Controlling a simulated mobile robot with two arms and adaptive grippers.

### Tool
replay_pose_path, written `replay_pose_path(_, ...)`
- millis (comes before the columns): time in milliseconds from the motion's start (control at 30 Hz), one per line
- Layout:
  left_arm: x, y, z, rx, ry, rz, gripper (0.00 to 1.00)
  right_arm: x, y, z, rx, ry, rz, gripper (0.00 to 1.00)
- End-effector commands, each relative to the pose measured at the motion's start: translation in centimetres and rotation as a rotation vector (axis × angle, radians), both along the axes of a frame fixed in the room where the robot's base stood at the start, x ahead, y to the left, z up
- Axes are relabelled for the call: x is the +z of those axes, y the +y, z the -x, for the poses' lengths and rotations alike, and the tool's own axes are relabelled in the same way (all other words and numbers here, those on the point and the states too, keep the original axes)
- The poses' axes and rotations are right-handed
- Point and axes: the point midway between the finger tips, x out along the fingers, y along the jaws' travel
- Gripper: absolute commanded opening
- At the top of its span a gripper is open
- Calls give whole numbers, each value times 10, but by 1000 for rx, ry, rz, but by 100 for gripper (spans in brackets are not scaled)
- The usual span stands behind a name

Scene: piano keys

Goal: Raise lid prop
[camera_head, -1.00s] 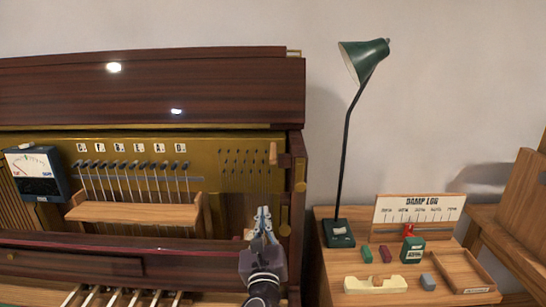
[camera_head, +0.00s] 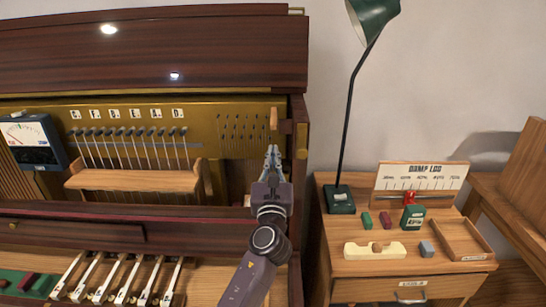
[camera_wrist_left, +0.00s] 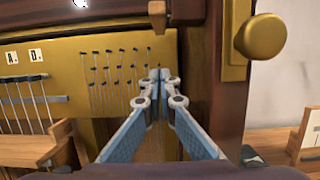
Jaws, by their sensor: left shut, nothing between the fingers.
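The dark brown piano lid (camera_head: 200,55) stands over the open upper case. A small light-wood peg (camera_head: 273,119) sits at the case's right inner side, just below the lid; it may be the handle of the lid prop. The peg also shows at the top of the left wrist view (camera_wrist_left: 157,16). My left gripper (camera_head: 272,152) is shut and empty, pointing up, below the peg in the head view and apart from it. In the left wrist view its blue-grey fingers (camera_wrist_left: 160,78) meet below the peg. My right gripper is not in view.
The right case post (camera_wrist_left: 210,80) with a brass knob (camera_wrist_left: 262,36) is close to my left gripper. A wooden rail (camera_head: 130,179) with several dampers is at left. A side table with a green lamp (camera_head: 373,16) and small blocks stands at right.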

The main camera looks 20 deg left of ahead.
Motion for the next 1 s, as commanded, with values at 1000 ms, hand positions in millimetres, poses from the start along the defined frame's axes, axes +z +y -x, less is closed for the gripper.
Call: replay_pose_path(1000, 54, 15, -53, 0, 0, 1, 0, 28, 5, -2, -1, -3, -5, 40)
